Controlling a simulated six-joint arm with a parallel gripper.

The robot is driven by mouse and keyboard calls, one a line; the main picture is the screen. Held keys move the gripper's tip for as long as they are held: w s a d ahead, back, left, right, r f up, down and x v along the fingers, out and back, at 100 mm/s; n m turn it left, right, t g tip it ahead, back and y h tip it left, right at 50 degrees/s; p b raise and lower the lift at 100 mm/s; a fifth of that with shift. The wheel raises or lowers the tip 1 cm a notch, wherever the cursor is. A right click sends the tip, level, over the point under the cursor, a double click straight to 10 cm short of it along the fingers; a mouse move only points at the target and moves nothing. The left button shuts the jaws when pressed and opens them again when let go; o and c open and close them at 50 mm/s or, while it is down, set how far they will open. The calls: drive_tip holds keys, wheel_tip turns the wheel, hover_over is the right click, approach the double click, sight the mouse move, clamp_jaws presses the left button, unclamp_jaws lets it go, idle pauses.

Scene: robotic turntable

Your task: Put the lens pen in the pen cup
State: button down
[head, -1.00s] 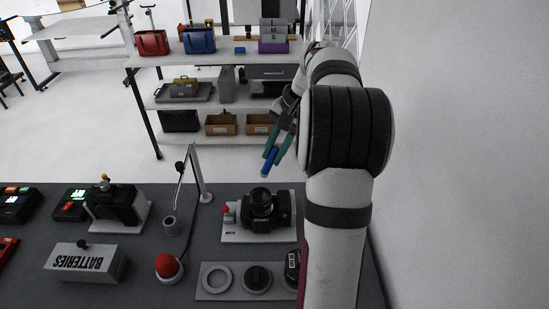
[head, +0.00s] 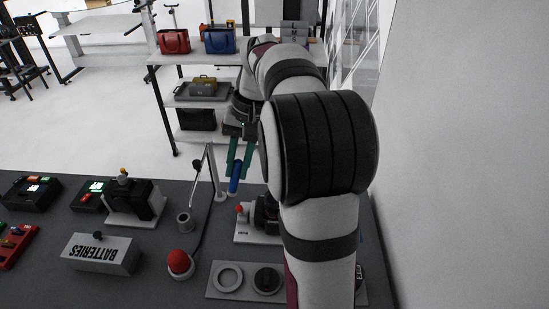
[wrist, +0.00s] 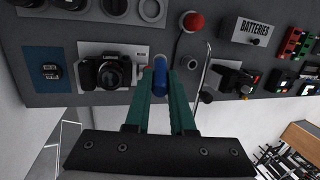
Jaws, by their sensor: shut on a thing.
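My gripper (head: 239,158) has green fingers and is shut on the blue lens pen (head: 235,178). The pen points downward below the fingertips, in the air beyond the far edge of the grey table. In the wrist view the pen (wrist: 160,76) sits between the fingers (wrist: 161,92). A small grey open cylinder (head: 184,222), which looks like the pen cup, stands on the table left of the pen and nearer the head camera. The pen is apart from it.
A thin jointed stand (head: 220,193) rises between the cylinder and the pen. A red dome (head: 180,263) and a batteries box (head: 101,253) are nearer. A camera (wrist: 107,72) on a white plate is partly hidden behind my arm in the head view. Shelves stand beyond.

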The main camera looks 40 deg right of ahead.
drive_tip(key=w+a+n+g+h, duration=0.15)
drive_tip(key=a+n, duration=0.55)
drive_tip(key=a, duration=0.7)
drive_tip(key=w+d+f+m, duration=0.1)
drive_tip(key=w+d+f, duration=0.1)
drive_tip(key=w+f, duration=0.3)
drive_tip(key=w+d+f+m+h, duration=0.1)
drive_tip(key=w+f+m, duration=0.1)
drive_tip(key=w+f, duration=0.3)
drive_tip(key=w, duration=0.4)
drive_tip(key=shift+w+d+f+m+t, duration=0.3)
drive_tip(key=shift+w+d+f+t, duration=0.05)
drive_tip(key=shift+w+d+f, duration=0.05)
drive_tip(key=shift+f, duration=2.9)
drive_tip(key=shift+f, duration=2.5)
drive_tip(key=c, duration=0.7)
unclamp_jaws()
